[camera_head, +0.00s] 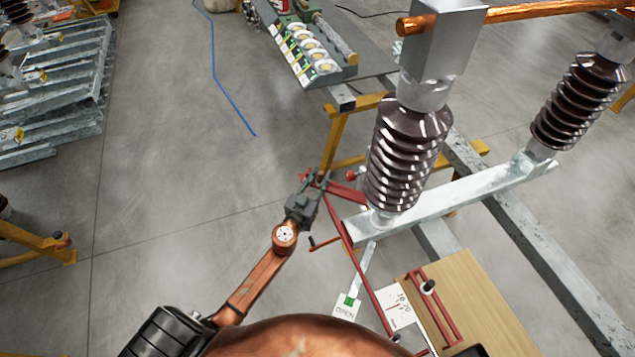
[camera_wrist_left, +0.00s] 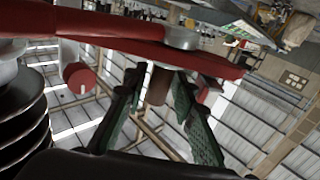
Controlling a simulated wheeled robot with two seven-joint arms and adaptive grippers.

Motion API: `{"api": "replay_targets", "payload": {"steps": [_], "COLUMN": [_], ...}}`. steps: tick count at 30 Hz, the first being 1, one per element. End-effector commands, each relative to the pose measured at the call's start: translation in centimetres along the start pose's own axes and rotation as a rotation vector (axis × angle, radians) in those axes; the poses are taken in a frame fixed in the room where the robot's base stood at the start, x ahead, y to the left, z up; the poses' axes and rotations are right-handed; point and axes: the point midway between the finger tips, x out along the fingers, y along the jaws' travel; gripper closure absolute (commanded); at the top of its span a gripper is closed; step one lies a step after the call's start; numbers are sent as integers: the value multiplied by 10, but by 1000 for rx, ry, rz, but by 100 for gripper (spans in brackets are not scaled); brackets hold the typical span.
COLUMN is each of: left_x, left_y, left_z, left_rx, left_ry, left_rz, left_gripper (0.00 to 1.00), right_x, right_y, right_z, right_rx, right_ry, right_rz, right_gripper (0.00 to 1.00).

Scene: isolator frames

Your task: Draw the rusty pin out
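The rusty pin (camera_wrist_left: 158,86) shows in the left wrist view as a short brown cylinder hanging below a red bar (camera_wrist_left: 120,36). My left gripper (camera_wrist_left: 155,110) is open, with its two green-padded fingers on either side of the pin and a visible gap to each. In the head view my left gripper (camera_head: 318,181) is at the end of the red linkage (camera_head: 347,192), beside the foot of a brown insulator (camera_head: 405,155). The pin is too small and covered to make out there. My right gripper is not in view.
A red knob (camera_wrist_left: 76,76) and the insulator's ribs (camera_wrist_left: 22,110) are close to the left finger. In the head view an "OPEN" tag (camera_head: 346,306) hangs below the linkage, near a wooden board (camera_head: 475,300). Open floor (camera_head: 190,160) lies to the left.

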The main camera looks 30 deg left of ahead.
Motion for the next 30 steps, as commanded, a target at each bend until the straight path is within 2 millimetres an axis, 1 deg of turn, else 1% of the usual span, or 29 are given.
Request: {"api": "replay_targets", "payload": {"steps": [7,18,25,30], "left_x": [1,1,1,1], "left_y": [0,0,0,0], "left_z": [0,0,-1,-9], "left_rx": [0,0,-1,-2], "left_ry": [1,0,0,2], "left_rz": [0,0,0,0], "left_gripper": [75,100,100,100], "right_x": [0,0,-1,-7], "right_y": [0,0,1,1], "right_z": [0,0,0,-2], "right_rx": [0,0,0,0], "right_ry": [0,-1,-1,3], "right_rz": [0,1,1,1], "right_gripper": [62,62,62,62]}}
